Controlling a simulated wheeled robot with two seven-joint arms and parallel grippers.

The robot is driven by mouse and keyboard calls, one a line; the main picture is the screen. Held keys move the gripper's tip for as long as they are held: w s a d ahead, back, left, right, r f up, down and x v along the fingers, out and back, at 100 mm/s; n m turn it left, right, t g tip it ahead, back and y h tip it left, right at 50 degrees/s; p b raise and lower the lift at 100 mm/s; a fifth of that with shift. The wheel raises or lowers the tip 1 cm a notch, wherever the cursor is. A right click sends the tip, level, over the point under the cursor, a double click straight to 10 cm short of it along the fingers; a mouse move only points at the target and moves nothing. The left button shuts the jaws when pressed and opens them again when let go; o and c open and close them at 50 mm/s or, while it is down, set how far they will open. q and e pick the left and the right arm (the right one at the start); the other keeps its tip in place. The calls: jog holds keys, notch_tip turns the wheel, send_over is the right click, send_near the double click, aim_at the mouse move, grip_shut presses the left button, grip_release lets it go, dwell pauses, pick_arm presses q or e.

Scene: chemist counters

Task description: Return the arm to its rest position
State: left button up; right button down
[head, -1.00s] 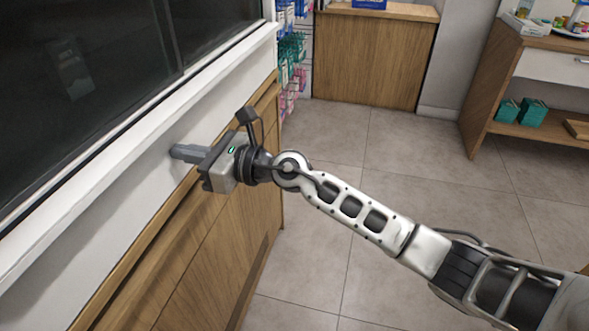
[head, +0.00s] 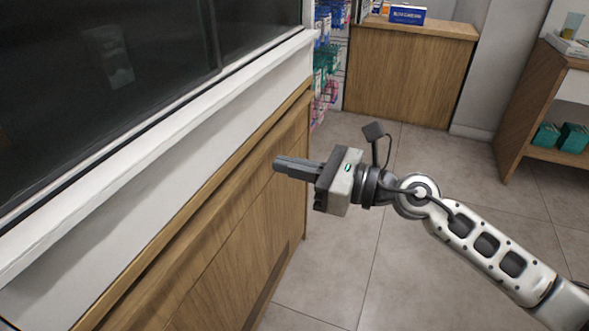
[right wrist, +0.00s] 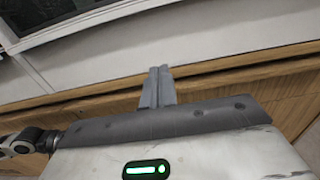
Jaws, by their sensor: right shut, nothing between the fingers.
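My right arm comes in from the right in the head view. Its gripper (head: 280,165) is shut and empty, with the fingers pointing left at the front of the wooden counter below the window. In the right wrist view the two fingers (right wrist: 158,85) are pressed together with nothing between them, and the wooden counter edge shows behind them. I cannot tell the exact gap between the fingertips and the counter. My left gripper is not in view.
The wooden counter (head: 235,225) with a white ledge (head: 200,105) and dark window runs along the left. A wooden cabinet (head: 410,80) bears a blue box (head: 407,14) at the back. A shelf unit (head: 515,115) stands at right. Tiled floor (head: 345,262) is open between them.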

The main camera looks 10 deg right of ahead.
jog(key=s+d+f+n+h, duration=0.2)
jog(key=s+f+n+h, duration=0.2)
jog(key=s+f+n, duration=0.2)
jog(key=s+d+f+n+t+h+p, duration=0.1)
jog(key=s+d+f+n+h, duration=0.2)
jog(key=s+f+n, duration=0.3)
jog(key=s+d+f+n+h, duration=0.2)
jog(key=s+f+n+h, duration=0.2)
jog(key=f+n, duration=0.7)
jog(key=s+n, duration=0.2)
jog(key=n, duration=0.1)
jog(key=shift+d+f+t+h+p, duration=0.15)
jog(key=shift+d+t+h+p, duration=0.15)
jog(key=shift+h+p, duration=0.1)
